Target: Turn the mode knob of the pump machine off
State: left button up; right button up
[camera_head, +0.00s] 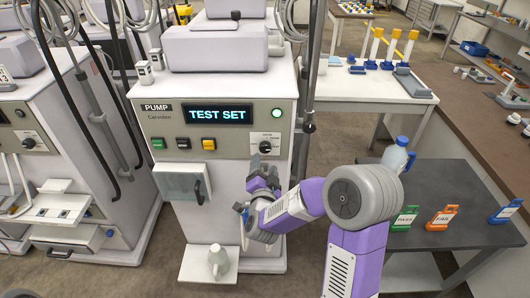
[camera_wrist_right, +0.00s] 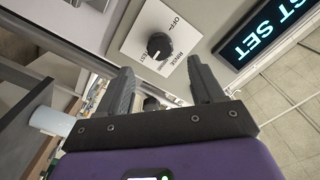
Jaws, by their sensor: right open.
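The pump machine (camera_head: 225,110) stands in the middle of the head view, its lit display (camera_head: 217,114) reading TEST SET. Its black mode knob (camera_head: 265,147) is at the right of the front panel. In the right wrist view the knob (camera_wrist_right: 159,46) sits on a white plate with OFF, RINSE and TEST labels. Its white mark appears to lie on the TEST side. My right gripper (camera_head: 259,168) is just below the knob in the head view. In the wrist view its open, empty fingers (camera_wrist_right: 160,78) point toward the knob, apart from it. My left gripper is not in view.
A grey pole (camera_head: 310,90) rises at the machine's right side. A low shelf with a white jug (camera_head: 218,262) juts out below. A dark table (camera_head: 455,190) with coloured signs stands at right.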

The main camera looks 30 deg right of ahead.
aim_at(265, 150)
jog(key=x, duration=0.7)
jog(key=shift+w+d, duration=0.1)
jog(key=shift+d, duration=0.05)
jog(key=c, duration=1.1)
jog(key=shift+o, duration=0.2)
